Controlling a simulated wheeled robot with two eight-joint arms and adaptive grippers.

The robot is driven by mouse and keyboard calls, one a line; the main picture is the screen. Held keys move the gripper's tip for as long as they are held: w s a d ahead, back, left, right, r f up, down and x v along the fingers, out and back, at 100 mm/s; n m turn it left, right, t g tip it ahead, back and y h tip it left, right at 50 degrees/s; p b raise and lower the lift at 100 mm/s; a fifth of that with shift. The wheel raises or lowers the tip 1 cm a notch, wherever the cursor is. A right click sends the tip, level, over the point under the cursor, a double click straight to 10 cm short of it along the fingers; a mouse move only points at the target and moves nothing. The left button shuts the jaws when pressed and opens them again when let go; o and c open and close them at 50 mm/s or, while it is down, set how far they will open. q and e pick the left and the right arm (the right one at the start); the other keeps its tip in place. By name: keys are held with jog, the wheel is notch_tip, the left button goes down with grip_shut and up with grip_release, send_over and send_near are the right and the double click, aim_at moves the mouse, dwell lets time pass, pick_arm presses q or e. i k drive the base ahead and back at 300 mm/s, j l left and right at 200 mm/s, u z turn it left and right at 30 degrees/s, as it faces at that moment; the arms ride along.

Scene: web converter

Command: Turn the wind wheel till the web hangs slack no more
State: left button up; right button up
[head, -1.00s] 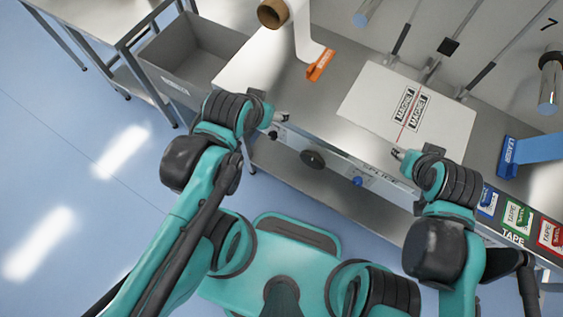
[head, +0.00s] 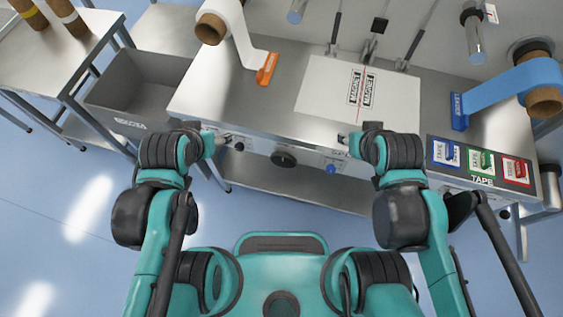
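A dark round wheel (head: 284,160), probably the wind wheel, sits on the front panel of the steel bench. A white web (head: 240,35) comes off a brown-cored roll (head: 212,27) down to an orange clamp (head: 267,68). A blue web (head: 500,85) runs from a blue clamp (head: 459,111) to a roll (head: 543,101) at right. I cannot tell how taut either web is. My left gripper (head: 224,138) is at the panel left of the wheel, apart from it. My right gripper (head: 346,139) is right of the wheel, also apart. Both gripper openings are too small to judge.
A white plate (head: 318,82) with magnet labels lies on the bench. A blue knob (head: 331,168) and a small dark knob (head: 239,146) flank the wheel. A grey bin (head: 130,88) stands left of the bench.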

aim_at(283, 160)
jog(key=k+j, duration=0.55)
jog(key=k, duration=0.15)
jog(key=k+j, duration=0.55)
jog(key=k, duration=0.2)
